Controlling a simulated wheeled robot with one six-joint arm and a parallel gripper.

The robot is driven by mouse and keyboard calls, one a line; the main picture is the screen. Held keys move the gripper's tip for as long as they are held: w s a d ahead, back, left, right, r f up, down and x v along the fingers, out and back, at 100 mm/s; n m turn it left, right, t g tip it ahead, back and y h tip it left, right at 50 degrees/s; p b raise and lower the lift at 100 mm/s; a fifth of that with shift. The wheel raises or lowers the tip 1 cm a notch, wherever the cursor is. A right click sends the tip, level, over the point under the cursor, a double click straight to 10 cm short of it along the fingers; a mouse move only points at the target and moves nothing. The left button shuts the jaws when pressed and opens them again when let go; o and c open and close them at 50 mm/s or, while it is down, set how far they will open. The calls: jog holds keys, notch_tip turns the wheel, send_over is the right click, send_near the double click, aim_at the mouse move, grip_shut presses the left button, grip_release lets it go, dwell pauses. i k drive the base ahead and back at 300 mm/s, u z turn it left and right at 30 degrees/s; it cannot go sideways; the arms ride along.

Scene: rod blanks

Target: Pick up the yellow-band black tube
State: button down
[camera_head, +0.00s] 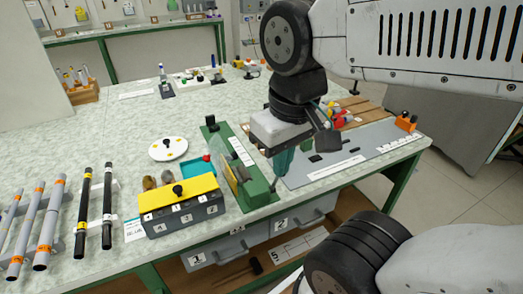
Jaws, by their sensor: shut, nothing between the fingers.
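Two black tubes lie side by side on a rack at the left of the table. The other black tube (107,205) has a pale band low down.
Grey tubes with orange bands (48,225) lie just left of the black ones. A yellow-topped grey block (180,205) with a black knob stands between tubes and gripper. The green fixture (256,190) is beside my gripper. The table behind the tubes is mostly clear.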

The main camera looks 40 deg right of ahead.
aim_at(81, 234)
jog(key=z, duration=2.45)
jog(key=k, duration=2.8)
jog(key=u, duration=1.65)
jog(key=i, duration=1.25)
jog(key=u, duration=0.35)
